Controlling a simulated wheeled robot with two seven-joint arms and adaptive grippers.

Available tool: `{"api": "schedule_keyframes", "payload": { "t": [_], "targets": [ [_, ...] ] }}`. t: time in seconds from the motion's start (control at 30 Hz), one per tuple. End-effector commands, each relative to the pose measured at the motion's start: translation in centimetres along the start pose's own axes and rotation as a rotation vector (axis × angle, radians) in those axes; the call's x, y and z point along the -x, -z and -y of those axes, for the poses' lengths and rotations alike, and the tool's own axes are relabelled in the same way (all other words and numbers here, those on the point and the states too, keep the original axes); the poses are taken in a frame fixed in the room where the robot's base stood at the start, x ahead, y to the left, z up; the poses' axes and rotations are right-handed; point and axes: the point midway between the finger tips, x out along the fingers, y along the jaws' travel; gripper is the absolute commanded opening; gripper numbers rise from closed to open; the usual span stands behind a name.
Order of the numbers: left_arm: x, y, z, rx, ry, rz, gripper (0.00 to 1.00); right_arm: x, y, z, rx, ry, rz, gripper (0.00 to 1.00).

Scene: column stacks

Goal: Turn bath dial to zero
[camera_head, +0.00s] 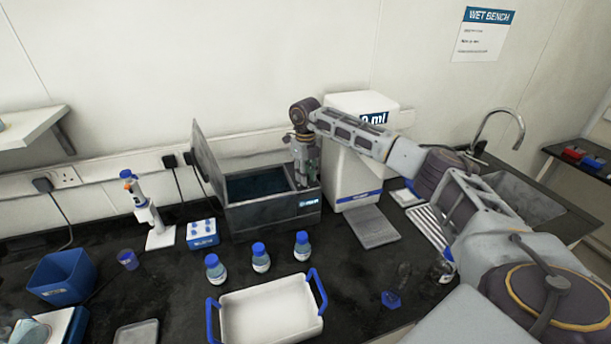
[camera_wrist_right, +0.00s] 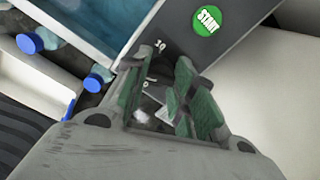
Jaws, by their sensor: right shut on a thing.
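The bath (camera_head: 268,212) is a dark grey box with its lid (camera_head: 207,160) raised and water inside, at the back middle of the bench. My right gripper (camera_head: 306,180) points down at the bath's right end. In the wrist view the green-padded fingers of my right gripper (camera_wrist_right: 165,98) are on either side of the dial, shut on it. The dial is mostly hidden by the fingers, so I cannot read its setting. Small white scale marks (camera_wrist_right: 158,52) show on the panel beside it, next to a green START button (camera_wrist_right: 207,20). My left gripper is not in view.
Several blue-capped bottles (camera_head: 260,259) and a white tray with blue handles (camera_head: 270,314) stand in front of the bath. A white dispenser unit (camera_head: 352,180) stands close on its right. A blue bin (camera_head: 63,278) is at left, a sink (camera_head: 520,190) at right.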

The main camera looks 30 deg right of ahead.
Motion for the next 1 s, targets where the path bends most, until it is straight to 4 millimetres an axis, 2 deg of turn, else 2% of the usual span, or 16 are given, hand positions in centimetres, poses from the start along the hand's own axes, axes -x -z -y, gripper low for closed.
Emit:
{"api": "schedule_keyframes", "payload": {
  "t": [0.27,1.0],
  "targets": [
    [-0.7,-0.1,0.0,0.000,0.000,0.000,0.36,0.0,-0.1,0.0,0.152,0.000,0.002,0.02],
    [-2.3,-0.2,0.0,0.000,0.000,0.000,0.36,0.0,-0.1,0.1,0.739,0.002,0.003,0.02]
  ]
}}
